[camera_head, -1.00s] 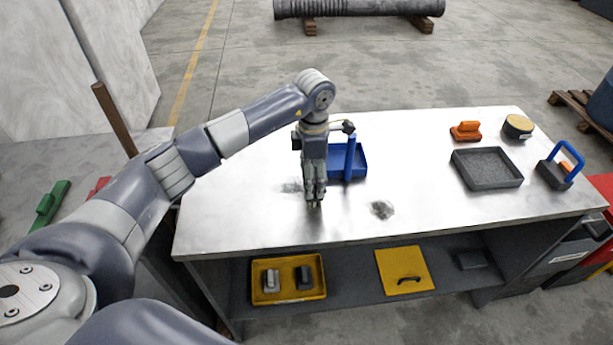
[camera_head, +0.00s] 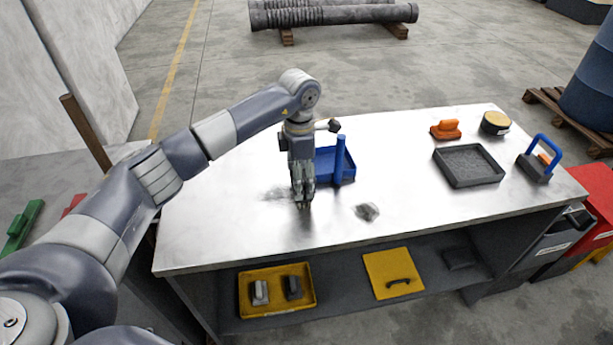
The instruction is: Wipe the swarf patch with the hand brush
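My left gripper (camera_head: 303,203) points straight down over the metal worktable (camera_head: 240,235), its fingertips close to the top. Its fingers look close together, but whether they hold anything is unclear. A thin dark grey smudge (camera_head: 276,194), perhaps swarf, lies on the table just left of the gripper and partly behind it. A small denser grey heap (camera_head: 367,211) lies to the gripper's right, apart from it. I cannot pick out the hand brush with certainty. An orange-handled tool (camera_head: 446,130) at the back right may be a brush. My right gripper is out of view.
A blue dustpan-like tray (camera_head: 322,181) with an upright handle stands right behind the gripper. A dark tray (camera_head: 468,180), a round tin (camera_head: 495,123) and a blue-handled block (camera_head: 534,167) stand at the right. The table's front middle is clear.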

